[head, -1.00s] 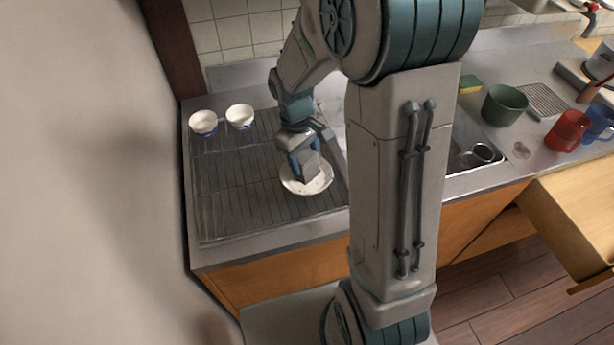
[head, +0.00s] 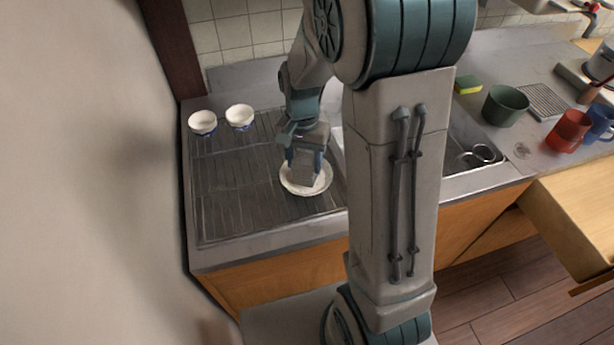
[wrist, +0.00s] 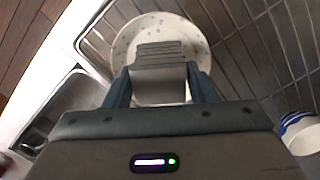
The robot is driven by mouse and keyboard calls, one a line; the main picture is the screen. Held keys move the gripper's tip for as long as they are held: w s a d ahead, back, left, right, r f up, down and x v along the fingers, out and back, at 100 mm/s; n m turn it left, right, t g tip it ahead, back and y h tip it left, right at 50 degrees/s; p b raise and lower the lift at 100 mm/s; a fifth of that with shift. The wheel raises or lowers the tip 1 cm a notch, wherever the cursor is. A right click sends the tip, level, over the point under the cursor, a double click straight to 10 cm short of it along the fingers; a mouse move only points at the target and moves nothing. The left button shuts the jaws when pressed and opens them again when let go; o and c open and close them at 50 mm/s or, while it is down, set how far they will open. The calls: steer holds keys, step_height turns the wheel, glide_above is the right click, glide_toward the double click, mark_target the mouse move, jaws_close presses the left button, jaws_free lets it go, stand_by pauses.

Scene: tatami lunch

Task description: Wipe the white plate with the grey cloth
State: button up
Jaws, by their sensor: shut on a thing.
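The white plate (head: 326,181) lies on the dark ribbed drainboard beside the sink, and it also shows in the wrist view (wrist: 193,35). It carries small dark marks. My gripper (head: 305,170) is over the plate, pointing down, with its fingers (wrist: 158,84) shut on the grey cloth (wrist: 158,52). In the head view the cloth (head: 303,178) hangs below the fingers, at the plate's middle. It appears to touch the plate, though the exact contact is hidden.
Two white-and-blue bowls (head: 203,122) (head: 240,116) stand at the drainboard's back left. The sink is at the right, partly behind my arm. A green bowl (head: 503,106), a yellow-green sponge (head: 467,85), a red mug (head: 568,131) and a blue mug (head: 598,122) are farther right. The drainboard's left front (head: 230,205) is clear.

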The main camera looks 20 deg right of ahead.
steer(key=n, duration=0.3)
steer(key=shift+d, duration=0.1)
steer(key=n+h, duration=0.1)
steer(key=n, duration=0.3)
steer(key=shift+d, duration=0.15)
steer(key=n, duration=0.7)
steer(key=shift+d+t, duration=0.25)
steer(key=shift+t, duration=0.15)
steer(key=shift+f, duration=0.1)
steer(key=m, duration=0.6)
steer(key=shift+w+a+g+b, duration=0.15)
steer(key=shift+a+g+b, duration=0.05)
steer(key=shift+g+b, duration=0.1)
steer(key=m, duration=0.6)
steer(key=m+y, duration=0.1)
steer(key=m, duration=0.1)
steer(key=shift+w+a, duration=0.15)
